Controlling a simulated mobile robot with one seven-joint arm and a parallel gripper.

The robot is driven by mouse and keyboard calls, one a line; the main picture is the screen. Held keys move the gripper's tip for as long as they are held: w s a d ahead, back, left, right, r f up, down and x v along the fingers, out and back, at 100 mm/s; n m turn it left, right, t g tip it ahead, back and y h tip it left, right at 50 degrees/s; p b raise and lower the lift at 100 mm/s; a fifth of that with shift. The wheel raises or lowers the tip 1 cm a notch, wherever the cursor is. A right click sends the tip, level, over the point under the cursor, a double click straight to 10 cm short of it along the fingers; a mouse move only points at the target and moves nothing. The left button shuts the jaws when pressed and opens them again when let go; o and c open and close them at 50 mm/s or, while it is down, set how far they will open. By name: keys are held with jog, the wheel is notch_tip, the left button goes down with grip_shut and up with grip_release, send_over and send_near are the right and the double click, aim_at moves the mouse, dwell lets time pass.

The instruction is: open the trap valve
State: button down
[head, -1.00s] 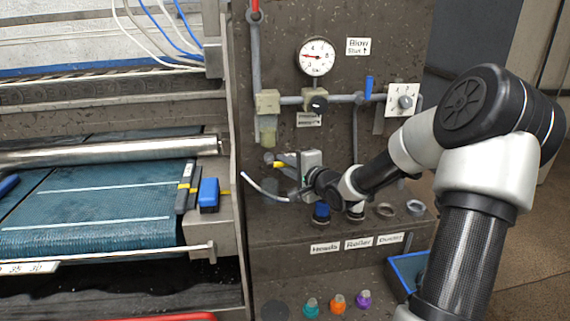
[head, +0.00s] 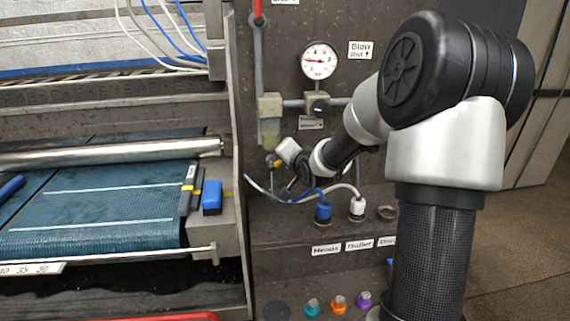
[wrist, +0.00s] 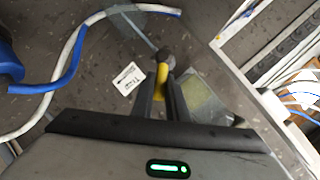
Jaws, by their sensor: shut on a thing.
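The trap valve's yellow lever (wrist: 161,76) shows in the wrist view between my two fingers, with its grey round body (wrist: 163,57) just beyond. My gripper (wrist: 160,98) is shut on the lever. A white label (wrist: 128,79) is on the panel to the left of it; its text is too small to read surely. In the head view the lever (head: 277,163) is a small yellow spot below the filter unit (head: 270,132), at the tip of my gripper (head: 281,158). My gripper hides part of the valve there.
A blue plug (head: 323,212) and a white plug (head: 357,207), with hoses, stand on the ledge below right. The pressure gauge (head: 319,61) is above. The belt machine (head: 110,205) and its side frame are at the left.

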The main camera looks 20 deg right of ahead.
jog(key=shift+a+r+n+b, duration=0.1)
jog(key=shift+r+n+b, duration=0.05)
jog(key=shift+n+b, duration=0.2)
dwell(0.3)
jog(key=c, duration=1.7)
grip_release()
jog(key=shift+c, duration=0.2)
jog(key=shift+r+h, duration=0.1)
jog(key=shift+h, duration=0.2)
jog(key=shift+w+a+r, duration=0.1)
